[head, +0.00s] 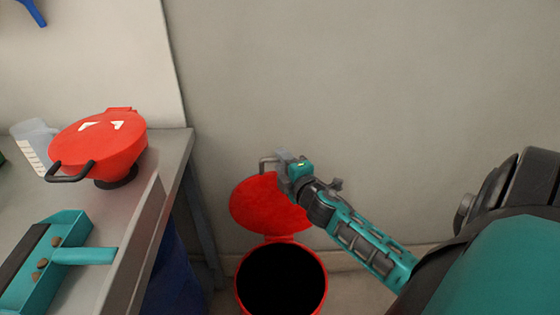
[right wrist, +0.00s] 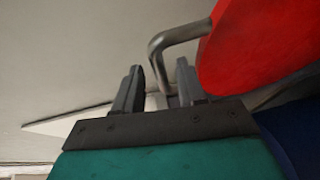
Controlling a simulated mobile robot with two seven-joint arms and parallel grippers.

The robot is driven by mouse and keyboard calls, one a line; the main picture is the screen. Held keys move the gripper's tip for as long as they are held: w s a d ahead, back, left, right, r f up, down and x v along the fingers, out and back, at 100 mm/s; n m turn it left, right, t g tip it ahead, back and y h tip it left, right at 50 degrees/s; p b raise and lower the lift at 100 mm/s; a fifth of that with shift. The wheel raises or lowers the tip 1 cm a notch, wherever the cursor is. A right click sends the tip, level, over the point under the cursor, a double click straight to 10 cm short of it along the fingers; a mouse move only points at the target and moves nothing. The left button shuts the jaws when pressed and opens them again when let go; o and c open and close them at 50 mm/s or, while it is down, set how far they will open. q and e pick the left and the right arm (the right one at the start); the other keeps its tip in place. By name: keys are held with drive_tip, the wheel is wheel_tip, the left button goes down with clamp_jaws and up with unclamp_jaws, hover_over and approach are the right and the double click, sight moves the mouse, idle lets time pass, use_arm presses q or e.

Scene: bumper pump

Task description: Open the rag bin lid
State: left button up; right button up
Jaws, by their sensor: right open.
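The red rag bin (head: 240,285) stands on the floor by the wall, its round mouth open and dark inside. Its red lid (head: 262,208) is swung up and back on the hinge behind the mouth. The lid's grey bar handle (head: 265,166) sticks out at the lid's far edge. My right gripper (head: 281,166) is at this handle, its fingers open. In the right wrist view the handle (right wrist: 175,38) bends down between the two spread fingers (right wrist: 158,90), and the red lid (right wrist: 260,45) is at the right. I cannot tell whether the fingers touch the handle. My left gripper is not in view.
A grey workbench (head: 140,185) stands on the left. On it are a red lidded container (head: 105,150) with a dark handle, a clear measuring jug (head: 35,140) and a teal tool (head: 60,250). Something blue (head: 172,275) is beneath the bench. The wall is close behind the bin.

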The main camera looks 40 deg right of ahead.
drive_tip(key=shift+x, duration=1)
drive_tip(key=shift+c, duration=0.5)
clamp_jaws()
drive_tip(key=shift+s+a, duration=0.1)
